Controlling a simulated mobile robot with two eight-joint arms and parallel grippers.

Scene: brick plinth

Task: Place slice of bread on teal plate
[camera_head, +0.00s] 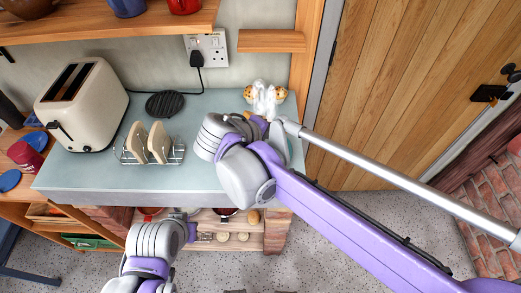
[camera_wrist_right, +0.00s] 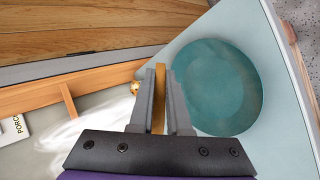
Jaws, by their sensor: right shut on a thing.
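The teal plate (camera_wrist_right: 215,88) lies flat on the pale counter in the right wrist view, just right of my right gripper (camera_wrist_right: 160,100). In the head view it is mostly hidden behind my right arm. My right gripper is shut on a slice of bread (camera_wrist_right: 159,95), seen edge-on as a thin tan strip between the fingers. The slice looks above the counter and beside the plate; its height is unclear. In the head view my right wrist hides the fingers and the slice. My left arm is low in the head view, in front of the counter, with its fingers not clearly visible.
A wire toast rack (camera_head: 175,158) on the counter holds two bread slices (camera_head: 158,142). A cream toaster (camera_head: 80,105) stands left of it. A round black trivet (camera_head: 164,104) lies behind. A white figure with speckled round items (camera_head: 265,97) stands at the back right.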

